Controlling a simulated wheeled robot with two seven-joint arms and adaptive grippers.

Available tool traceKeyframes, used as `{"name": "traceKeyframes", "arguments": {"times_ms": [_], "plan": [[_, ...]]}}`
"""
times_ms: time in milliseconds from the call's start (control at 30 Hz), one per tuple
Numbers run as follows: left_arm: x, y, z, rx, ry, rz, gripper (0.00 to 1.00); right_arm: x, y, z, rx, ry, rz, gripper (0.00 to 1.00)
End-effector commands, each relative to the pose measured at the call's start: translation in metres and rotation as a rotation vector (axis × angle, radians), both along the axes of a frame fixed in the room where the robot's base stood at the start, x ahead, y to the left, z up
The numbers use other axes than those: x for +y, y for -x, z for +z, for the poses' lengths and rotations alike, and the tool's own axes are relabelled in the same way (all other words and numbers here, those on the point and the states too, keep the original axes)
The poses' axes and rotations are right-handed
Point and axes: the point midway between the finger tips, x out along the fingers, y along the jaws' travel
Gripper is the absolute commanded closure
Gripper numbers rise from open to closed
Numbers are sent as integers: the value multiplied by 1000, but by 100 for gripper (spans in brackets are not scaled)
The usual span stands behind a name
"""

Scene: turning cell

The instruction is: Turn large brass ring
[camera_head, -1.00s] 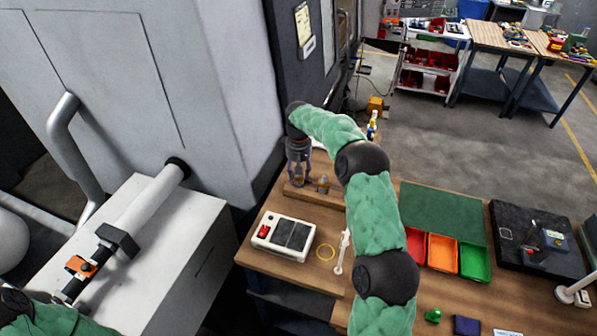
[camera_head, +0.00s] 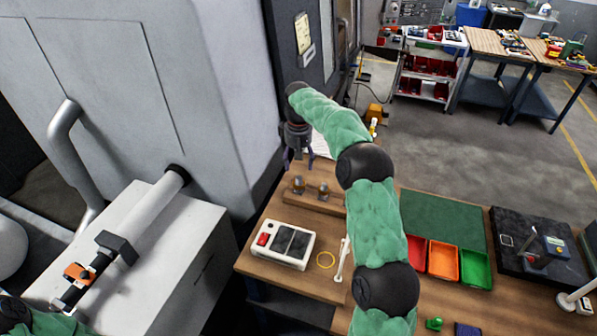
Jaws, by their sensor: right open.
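Two small brass-coloured pieces stand on a wooden rack at the back left of the bench: a left one (camera_head: 298,184) and a right one (camera_head: 323,190). I cannot tell from here which is the large brass ring. My right gripper (camera_head: 297,164) points down just above and behind the left piece. Its fingers are apart, with nothing visible between them.
The white box (camera_head: 282,240) has a red switch. Red, orange and green bins (camera_head: 443,260) are right of my right arm. The large grey machine (camera_head: 190,90) stands left, with a white cabinet (camera_head: 150,270) before it.

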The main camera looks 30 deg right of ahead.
Motion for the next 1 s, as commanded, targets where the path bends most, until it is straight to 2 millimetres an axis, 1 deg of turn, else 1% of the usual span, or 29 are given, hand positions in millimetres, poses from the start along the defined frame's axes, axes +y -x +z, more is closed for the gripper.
{"name": "traceKeyframes", "arguments": {"times_ms": [33, 100, 200, 300, 433, 1000], "plan": [[0, 0, 0, 0, 0, 0, 42, 0, -1, 9, -3, 1, 0, 30], [0, 0, 0, 0, 0, 0, 42, 0, -1, 18, -2, 0, 0, 30], [0, 0, 0, 0, 0, 0, 42, 0, -1, 29, -2, 0, 0, 30], [0, 0, 0, 0, 0, 0, 42, 0, 0, 35, 0, 0, 0, 30], [0, 0, 0, 0, 0, 0, 42, 0, 0, 37, 1, -1, 1, 30], [0, 0, 0, 0, 0, 0, 42, 0, 0, 37, 0, 0, 0, 30]]}}
